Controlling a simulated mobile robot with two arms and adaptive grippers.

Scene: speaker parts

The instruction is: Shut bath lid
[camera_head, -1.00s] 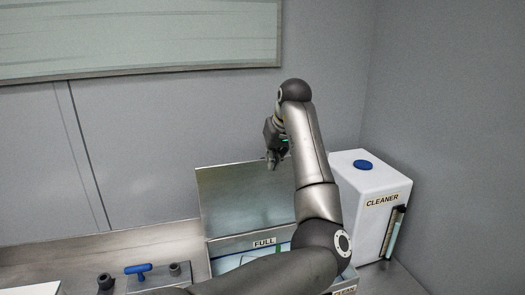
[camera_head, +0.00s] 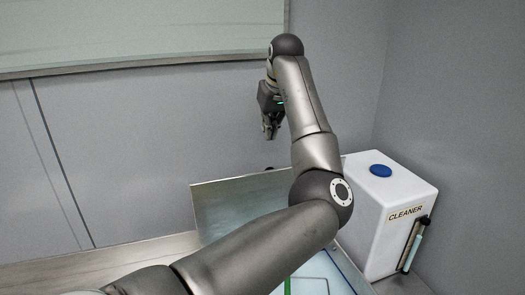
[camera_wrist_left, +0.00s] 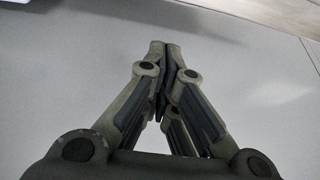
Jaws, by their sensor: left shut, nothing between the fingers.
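The bath lid (camera_head: 235,208) is a flat, grey metallic panel. It stands raised at the back of the bath (camera_head: 325,272) in the head view, and my left arm covers part of it. The bath is open, with a pale blue inside showing to the right of my arm. My left gripper (camera_head: 269,134) is above the lid's top edge, in front of the grey wall and apart from the lid in the picture. Its fingers are shut and empty, as the left wrist view (camera_wrist_left: 165,50) also shows. My right gripper is not in view.
A white cleaner tank (camera_head: 395,215) with a blue cap stands right of the bath. A bench top (camera_head: 135,255) lies to the left. A pale framed panel (camera_head: 130,35) is on the wall behind. My arm hides much of the bath's front.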

